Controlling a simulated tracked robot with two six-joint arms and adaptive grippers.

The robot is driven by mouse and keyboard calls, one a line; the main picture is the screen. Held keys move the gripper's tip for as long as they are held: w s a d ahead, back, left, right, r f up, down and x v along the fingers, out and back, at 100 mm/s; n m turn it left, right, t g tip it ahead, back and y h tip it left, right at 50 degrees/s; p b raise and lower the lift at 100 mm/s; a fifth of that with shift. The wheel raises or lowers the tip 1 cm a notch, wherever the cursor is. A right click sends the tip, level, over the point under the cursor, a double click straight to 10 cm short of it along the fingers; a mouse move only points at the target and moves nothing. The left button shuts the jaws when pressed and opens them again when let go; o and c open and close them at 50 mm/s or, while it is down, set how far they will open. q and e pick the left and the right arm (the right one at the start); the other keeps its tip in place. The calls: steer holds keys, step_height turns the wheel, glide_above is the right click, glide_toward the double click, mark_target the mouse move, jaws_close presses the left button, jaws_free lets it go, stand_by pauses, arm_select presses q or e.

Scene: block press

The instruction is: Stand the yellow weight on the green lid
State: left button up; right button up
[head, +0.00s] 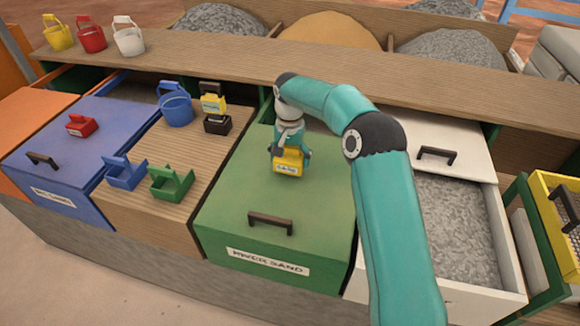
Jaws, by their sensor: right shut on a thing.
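My right gripper (290,150) comes down from above over the green lid (235,200) and is shut on the yellow weight (288,162). The weight is upright, with a pale label on its front, over the upper right part of the lid. I cannot tell whether its base touches the lid. The green lid has a dark handle (270,223) near its front edge and is otherwise bare. My left gripper is not in view.
Blue (125,173) and green (171,184) scoops, a blue bucket (175,107) and a yellow block (213,104) with a black block (217,124) stand on the wooden top. A white lid (435,140) lies right, beside open gravel (450,220).

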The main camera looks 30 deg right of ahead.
mark_target(290, 147)
steer(key=shift+f, duration=1.5)
steer(key=shift+f, duration=0.15)
steer(key=o, duration=1.6)
step_height(290, 147, up, 12)
steer(key=shift+r+p, duration=0.1)
steer(key=shift+p, duration=0.35)
